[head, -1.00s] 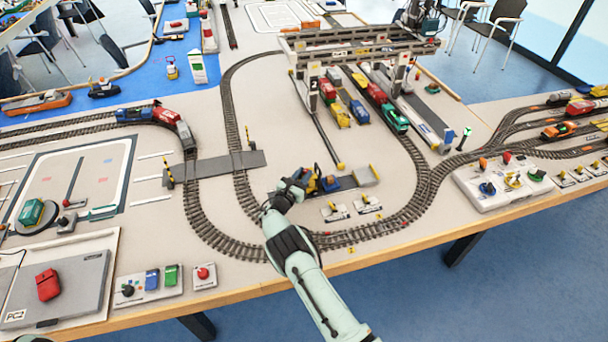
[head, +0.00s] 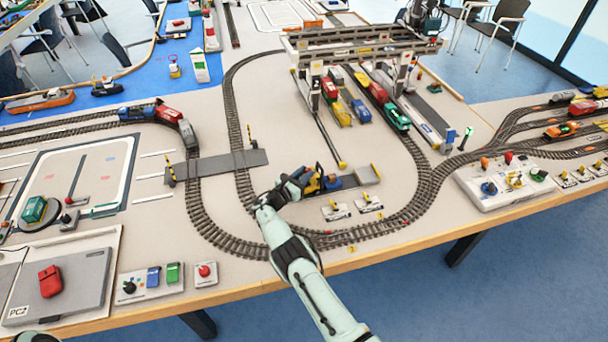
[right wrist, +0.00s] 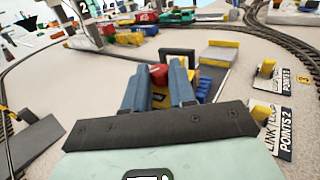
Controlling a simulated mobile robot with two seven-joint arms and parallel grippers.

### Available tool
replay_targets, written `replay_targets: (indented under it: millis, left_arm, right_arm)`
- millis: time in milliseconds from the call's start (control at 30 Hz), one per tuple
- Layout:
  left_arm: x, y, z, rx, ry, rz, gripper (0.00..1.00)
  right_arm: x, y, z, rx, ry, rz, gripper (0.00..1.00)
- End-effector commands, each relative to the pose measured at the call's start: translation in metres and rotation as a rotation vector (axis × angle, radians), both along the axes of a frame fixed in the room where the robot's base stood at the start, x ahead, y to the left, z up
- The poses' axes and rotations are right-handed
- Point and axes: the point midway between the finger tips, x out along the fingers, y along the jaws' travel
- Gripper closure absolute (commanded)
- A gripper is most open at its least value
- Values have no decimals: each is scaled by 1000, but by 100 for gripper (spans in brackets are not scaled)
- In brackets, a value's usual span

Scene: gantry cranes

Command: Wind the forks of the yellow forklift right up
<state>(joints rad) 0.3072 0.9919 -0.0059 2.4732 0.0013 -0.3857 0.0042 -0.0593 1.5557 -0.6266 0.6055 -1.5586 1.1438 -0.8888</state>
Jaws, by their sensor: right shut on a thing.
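The yellow forklift (head: 311,185) stands on the table inside the curve of the track, mostly hidden by my right gripper. My right gripper (head: 302,178) comes in from the front and is at the forklift. In the right wrist view its two fingers (right wrist: 158,70) are shut on a small red part (right wrist: 158,76), with yellow bodywork (right wrist: 160,98) showing between them. The forks are hidden, so their height cannot be told. A blue thing (head: 331,183) stands just right of the forklift. My left gripper is out of view.
A grey platform with a yellow edge (right wrist: 218,55) lies beyond the forklift. Two points levers (head: 335,211) stand on the near side. Track (head: 225,238) curves around in front, and a gantry crane (head: 360,45) stands behind.

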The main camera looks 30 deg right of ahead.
Motion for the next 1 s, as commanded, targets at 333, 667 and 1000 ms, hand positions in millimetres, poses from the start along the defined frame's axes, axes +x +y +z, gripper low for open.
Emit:
replay_targets:
  millis: [333,667,1000]
  left_arm:
    - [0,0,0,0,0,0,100]
    - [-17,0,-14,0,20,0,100]
    - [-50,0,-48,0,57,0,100]
  right_arm:
    - [0,0,1,-1,-1,1,49]
    - [-9,21,-4,0,2,6,49]
    - [-38,90,-4,-1,2,5,49]
